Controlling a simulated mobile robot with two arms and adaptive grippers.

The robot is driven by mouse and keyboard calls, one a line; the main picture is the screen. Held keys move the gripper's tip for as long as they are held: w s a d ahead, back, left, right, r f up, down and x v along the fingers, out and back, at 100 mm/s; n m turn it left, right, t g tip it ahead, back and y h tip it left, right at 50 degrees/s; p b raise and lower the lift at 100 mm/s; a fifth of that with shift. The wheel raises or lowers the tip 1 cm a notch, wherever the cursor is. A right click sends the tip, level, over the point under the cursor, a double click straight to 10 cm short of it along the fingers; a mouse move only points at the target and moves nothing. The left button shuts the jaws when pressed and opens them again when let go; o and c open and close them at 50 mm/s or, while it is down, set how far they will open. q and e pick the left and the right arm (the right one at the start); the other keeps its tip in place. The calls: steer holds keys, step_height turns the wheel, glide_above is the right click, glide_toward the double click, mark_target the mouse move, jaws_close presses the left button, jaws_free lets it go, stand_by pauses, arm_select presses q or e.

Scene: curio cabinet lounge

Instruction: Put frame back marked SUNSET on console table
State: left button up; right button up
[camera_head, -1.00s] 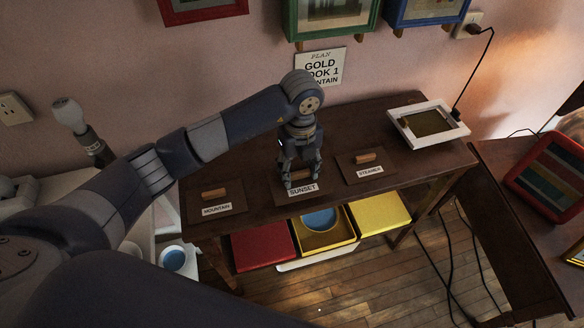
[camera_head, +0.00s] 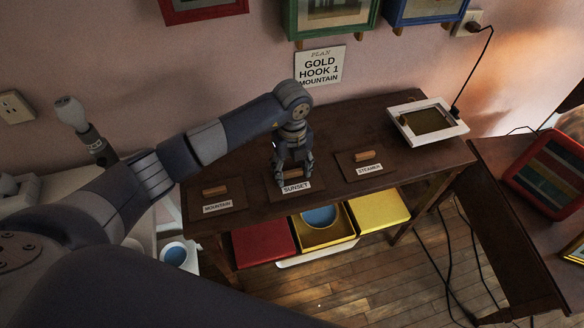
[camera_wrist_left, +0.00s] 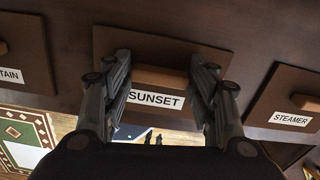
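The frame back marked SUNSET (camera_head: 296,187) is a dark brown panel with a wooden handle block and a white label. It is over the middle of the console table (camera_head: 335,195), between the MOUNTAIN back (camera_head: 235,195) and the STEAMER back (camera_head: 373,158); whether it rests flat is hard to tell. My left gripper (camera_head: 294,182) points down, its fingers at the two ends of the SUNSET handle. In the left wrist view the fingers (camera_wrist_left: 161,75) flank the handle with little or no visible gap. My right gripper is not in view.
A white frame (camera_head: 427,122) lies at the table's right end. Red and yellow boxes (camera_head: 380,210) sit on the shelf below. A sign (camera_head: 319,66) reads GOLD HOOK 1 MOUNTAIN. Framed pictures hang above. A cable hangs at right. Bare tabletop separates the three backs.

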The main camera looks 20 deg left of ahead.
mark_target(292, 172)
arm_select(q)
steer(key=shift+o, duration=0.6)
steer(key=shift+r, duration=0.15)
step_height(292, 172, up, 12)
steer(key=b, duration=0.1)
steer(key=shift+s, duration=0.1)
stand_by(0.4)
